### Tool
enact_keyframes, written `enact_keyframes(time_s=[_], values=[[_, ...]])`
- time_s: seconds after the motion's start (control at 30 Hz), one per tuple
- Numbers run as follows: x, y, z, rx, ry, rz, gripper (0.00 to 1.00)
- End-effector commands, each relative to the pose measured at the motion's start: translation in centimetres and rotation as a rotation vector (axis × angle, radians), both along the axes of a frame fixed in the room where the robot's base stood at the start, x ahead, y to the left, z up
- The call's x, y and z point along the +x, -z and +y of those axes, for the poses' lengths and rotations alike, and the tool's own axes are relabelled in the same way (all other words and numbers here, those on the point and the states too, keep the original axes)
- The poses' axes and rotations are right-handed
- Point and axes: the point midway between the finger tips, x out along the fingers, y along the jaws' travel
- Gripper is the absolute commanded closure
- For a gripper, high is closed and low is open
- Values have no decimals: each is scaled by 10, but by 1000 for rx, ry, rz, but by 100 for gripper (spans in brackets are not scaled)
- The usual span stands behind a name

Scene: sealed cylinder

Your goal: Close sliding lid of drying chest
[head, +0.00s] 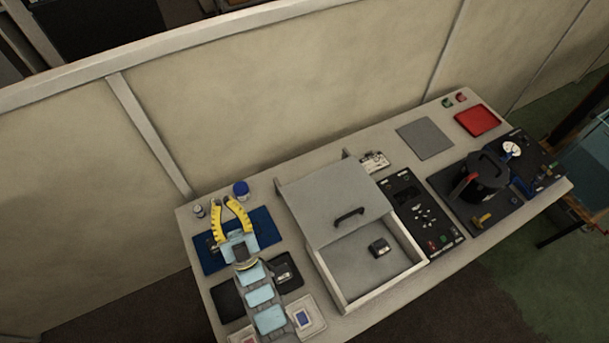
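The drying chest (410,242) stands in the middle of the bench in the head view. Its grey sliding lid (325,196) covers the back part, with a dark handle (350,217) near its front edge. The front part is open. A small dark item (379,248) lies on the floor inside. My gripper (229,202), with yellow fingers, is left of the chest over a blue mat (262,222), apart from the lid and handle.
A black panel (425,220) sits right beside the chest. Farther right are a dark pot-like device (484,176), a grey mat (425,138) and a red tray (477,121). A blue-capped jar (241,188) stands behind my gripper. A wall partition runs along the back.

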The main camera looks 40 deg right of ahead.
Motion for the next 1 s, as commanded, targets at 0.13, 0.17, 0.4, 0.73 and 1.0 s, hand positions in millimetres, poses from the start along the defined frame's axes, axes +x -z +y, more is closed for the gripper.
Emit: enact_keyframes(time_s=[0.13, 0.17, 0.4, 0.73, 1.0], values=[[70, 38, -40, 43, 60, 172, 100], [82, 45, -47, 53, 70, 207, 100], [170, 101, -109, 124, 124, 488, 100], [250, 171, -184, 214, 137, 868, 100], [278, 214, -236, 265, 112, 1177, 100]])
